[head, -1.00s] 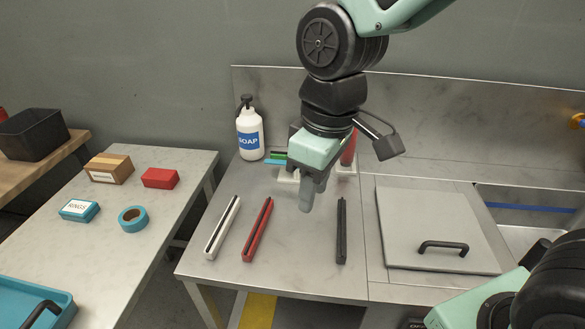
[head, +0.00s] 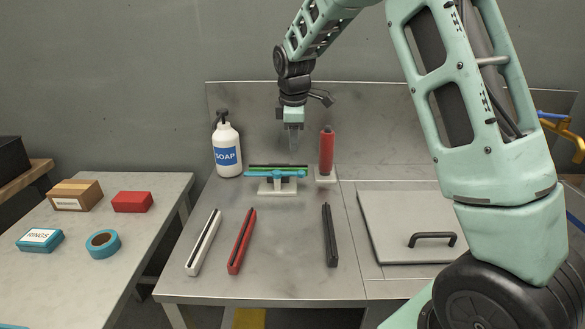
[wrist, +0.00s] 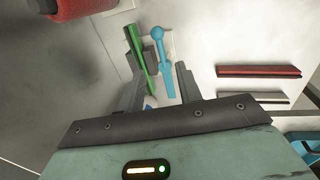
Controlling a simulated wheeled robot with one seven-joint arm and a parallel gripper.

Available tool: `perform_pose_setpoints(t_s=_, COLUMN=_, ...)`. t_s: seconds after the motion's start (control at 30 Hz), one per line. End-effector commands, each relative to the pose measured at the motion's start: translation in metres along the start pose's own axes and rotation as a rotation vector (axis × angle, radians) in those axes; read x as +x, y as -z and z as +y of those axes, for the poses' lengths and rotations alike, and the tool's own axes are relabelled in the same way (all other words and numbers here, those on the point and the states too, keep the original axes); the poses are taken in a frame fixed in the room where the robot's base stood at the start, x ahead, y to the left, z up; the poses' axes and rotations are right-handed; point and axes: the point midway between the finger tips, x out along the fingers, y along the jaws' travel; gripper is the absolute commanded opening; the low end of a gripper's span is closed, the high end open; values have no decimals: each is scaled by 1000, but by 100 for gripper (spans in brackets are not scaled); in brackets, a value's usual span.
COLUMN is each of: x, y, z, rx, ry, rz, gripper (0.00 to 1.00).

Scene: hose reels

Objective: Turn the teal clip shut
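The teal clip (head: 272,174) is a bar with a rounded end on a pale stand (head: 278,188) at the back of the metal table. A green bar (head: 262,166) with a dark strip runs just behind it. In the wrist view the teal clip (wrist: 163,60) and the green bar (wrist: 140,58) lie side by side with a narrow gap. My gripper (head: 294,152) points down above the stand, apart from the clip. In the wrist view my gripper (wrist: 160,85) has its fingers apart, with nothing held between them.
A red cylinder (head: 327,152) stands right of the clip, and a soap bottle (head: 227,150) stands left. White (head: 203,243), red (head: 242,241) and black (head: 330,235) bars lie in front. A handled panel (head: 400,215) is at right. The table between is clear.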

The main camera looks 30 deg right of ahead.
Motion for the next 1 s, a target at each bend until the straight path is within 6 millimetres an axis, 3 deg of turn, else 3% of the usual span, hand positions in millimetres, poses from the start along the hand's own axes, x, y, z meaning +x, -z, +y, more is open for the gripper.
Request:
perform_pose_setpoints(t_s=0.3, x=66, y=0, z=-1, rx=0, ry=3, rz=-2, gripper=35)
perform_pose_setpoints(t_s=0.5, x=96, y=0, z=0, rx=0, ry=1, rz=0, gripper=35)
perform_pose_setpoints(t_s=0.7, x=109, y=0, z=0, rx=1, ry=-1, rz=1, gripper=35)
perform_pose_setpoints(t_s=0.97, x=111, y=1, z=0, rx=1, ry=-2, rz=1, gripper=35)
perform_pose_setpoints(t_s=1.0, x=111, y=1, z=0, rx=1, ry=-2, rz=1, gripper=29)
